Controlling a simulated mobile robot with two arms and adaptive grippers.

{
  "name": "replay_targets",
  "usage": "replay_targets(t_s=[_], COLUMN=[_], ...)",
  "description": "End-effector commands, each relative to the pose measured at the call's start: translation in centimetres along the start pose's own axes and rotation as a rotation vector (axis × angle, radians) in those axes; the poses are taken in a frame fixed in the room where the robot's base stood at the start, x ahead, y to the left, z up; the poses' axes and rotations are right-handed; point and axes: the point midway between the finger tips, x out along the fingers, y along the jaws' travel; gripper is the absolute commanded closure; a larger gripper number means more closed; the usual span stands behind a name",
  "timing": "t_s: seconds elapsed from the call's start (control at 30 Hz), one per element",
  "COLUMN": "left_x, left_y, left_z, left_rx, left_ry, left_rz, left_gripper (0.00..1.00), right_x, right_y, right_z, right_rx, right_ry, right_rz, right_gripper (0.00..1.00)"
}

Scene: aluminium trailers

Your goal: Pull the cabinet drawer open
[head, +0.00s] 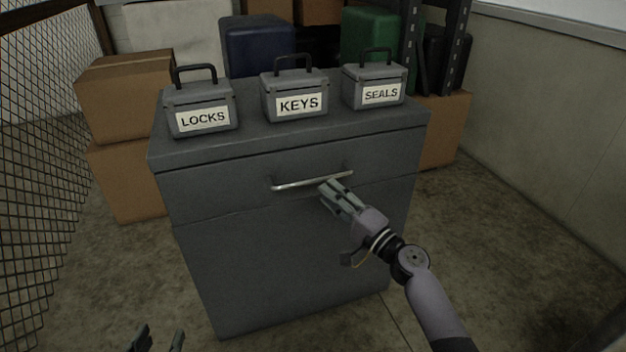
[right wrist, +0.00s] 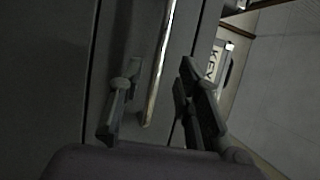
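A dark grey cabinet (head: 290,260) stands in the middle of the head view. Its top drawer (head: 225,190) looks flush with the body. A pale bar handle (head: 300,183) crosses the drawer front; it also shows in the right wrist view (right wrist: 158,70). My right gripper (head: 327,187) is at the right half of the handle. In the right wrist view its two fingers (right wrist: 157,85) stand apart, one on each side of the bar, with gaps visible. My left gripper (head: 157,338) is at the bottom edge of the head view, fingers apart and empty, away from the cabinet.
Three grey boxes labelled LOCKS (head: 202,107), KEYS (head: 294,94) and SEALS (head: 375,84) stand on the cabinet top. Cardboard boxes (head: 128,95) are stacked behind at left. A wire mesh (head: 40,170) runs along the left. The floor at right is clear.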

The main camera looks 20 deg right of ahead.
Motion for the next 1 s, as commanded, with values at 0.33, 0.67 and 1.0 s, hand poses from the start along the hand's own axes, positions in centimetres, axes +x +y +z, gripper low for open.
replay_targets(t_s=[0.33, 0.67, 1.0], left_x=[-0.1, 0.0, 0.0], left_y=[-0.1, 0.0, 0.0], left_z=[0.4, 0.3, 0.3], left_rx=[0.000, 0.000, 0.000], left_ry=[-0.019, -0.013, -0.013], left_rz=[-0.001, -0.001, -0.001], left_gripper=[0.60, 0.60, 0.60], right_x=[5.7, 6.6, 6.6], right_y=[0.0, 0.1, 0.1], right_z=[0.0, 0.0, 0.0], right_rx=[0.002, 0.000, 0.000], right_ry=[0.001, 0.000, 0.000], right_rz=[-0.001, 0.001, 0.001], right_gripper=[0.69, 0.69, 0.85])
